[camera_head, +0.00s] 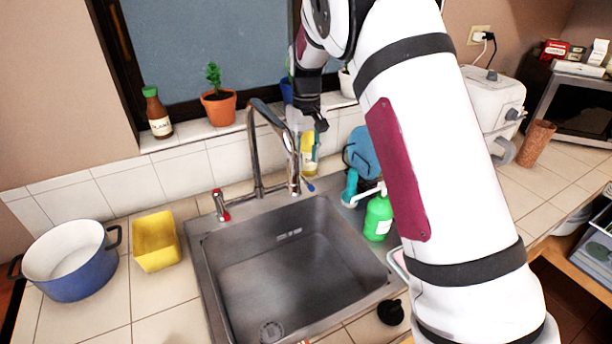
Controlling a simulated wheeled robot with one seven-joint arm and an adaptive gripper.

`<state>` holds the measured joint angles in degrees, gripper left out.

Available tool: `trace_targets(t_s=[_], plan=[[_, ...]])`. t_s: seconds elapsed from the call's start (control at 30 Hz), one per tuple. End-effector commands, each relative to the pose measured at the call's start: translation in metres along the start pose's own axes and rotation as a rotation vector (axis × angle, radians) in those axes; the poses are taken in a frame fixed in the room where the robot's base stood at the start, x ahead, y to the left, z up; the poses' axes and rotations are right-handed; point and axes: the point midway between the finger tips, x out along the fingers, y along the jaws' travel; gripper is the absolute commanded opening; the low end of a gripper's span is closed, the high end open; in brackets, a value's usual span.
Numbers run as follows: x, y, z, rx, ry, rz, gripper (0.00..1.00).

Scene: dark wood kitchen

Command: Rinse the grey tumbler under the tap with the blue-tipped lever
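The tap (256,150) stands at the back of the steel sink (285,262), its spout arching forward over the basin. The blue-tipped lever (308,186) is at the right of the spout's end, and the red-tipped lever (221,206) is at the left. My gripper (310,122) points down behind and right of the spout, above the blue-tipped lever. Its fingers are small and dark, and their opening is unclear. A pale greyish patch shows beside the fingers; I cannot tell whether it is the grey tumbler. No tumbler is clearly recognisable, and my arm covers much of the right side.
A yellow bottle (308,160) stands behind the sink. A green soap bottle (378,217) and a blue round object (362,150) are to its right. A blue pot (70,262) and yellow container (156,241) stand left. The basin looks empty. Plants line the sill.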

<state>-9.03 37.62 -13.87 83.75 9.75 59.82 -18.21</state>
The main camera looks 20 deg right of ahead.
Motion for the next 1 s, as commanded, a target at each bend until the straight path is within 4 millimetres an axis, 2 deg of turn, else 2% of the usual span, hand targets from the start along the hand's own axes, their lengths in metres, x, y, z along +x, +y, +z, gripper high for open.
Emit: trace_targets(t_s=[0.1,0.33,0.5,0.8,0.83,0.93,0.97,1.0], plan=[[0.024,0.000,0.002,-0.001,-0.004,0.000,0.32],[0.057,0.000,0.001,-0.001,-0.002,0.000,0.32],[0.069,0.000,0.000,-0.001,0.000,0.001,0.32],[0.070,0.000,0.000,0.000,0.000,0.000,0.32],[0.070,0.000,0.000,0.000,0.000,0.000,0.27],[0.070,0.000,0.000,0.000,0.000,0.000,0.04],[0.070,0.000,0.000,0.000,0.000,0.000,0.00],[0.070,0.000,0.000,0.000,0.000,0.000,0.00]])
